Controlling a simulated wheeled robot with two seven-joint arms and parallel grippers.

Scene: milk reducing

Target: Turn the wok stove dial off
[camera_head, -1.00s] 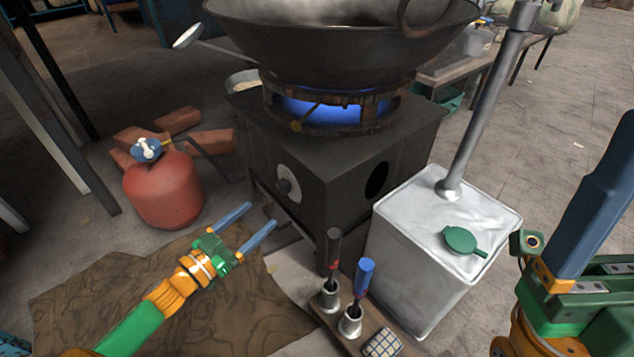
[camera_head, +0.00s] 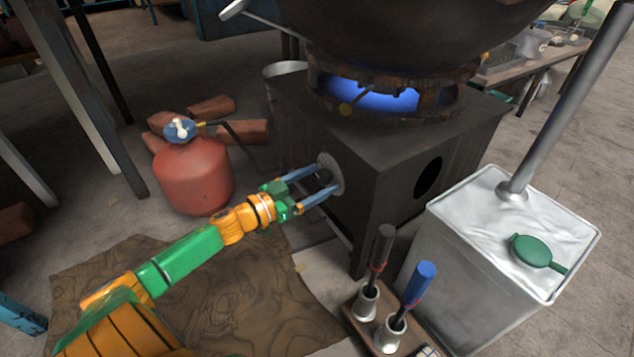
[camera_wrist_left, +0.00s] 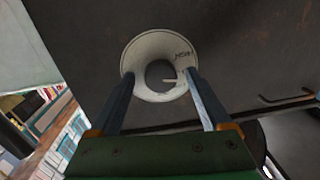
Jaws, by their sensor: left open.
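The wok stove (camera_head: 400,150) is a dark metal box with a blue flame (camera_head: 375,97) burning under the wok (camera_head: 400,35). Its dial sits on the stove's left face, with a pale round plate (camera_head: 338,177) behind a dark knob (camera_head: 324,177). In the left wrist view the plate (camera_wrist_left: 143,51) and the grey knob (camera_wrist_left: 160,76) show, the knob with a pale pointer toward the right. My left gripper (camera_head: 323,178) is open, its two blue fingers on either side of the knob. I cannot tell whether they touch it. My right gripper is not in view.
A red gas cylinder (camera_head: 195,177) stands left of the stove, near several bricks (camera_head: 212,108). A white metal can (camera_head: 470,270) with a green cap stands at the right. Two handled tools (camera_head: 415,290) stand in holders in front. A brown mat (camera_head: 215,305) lies below my left arm.

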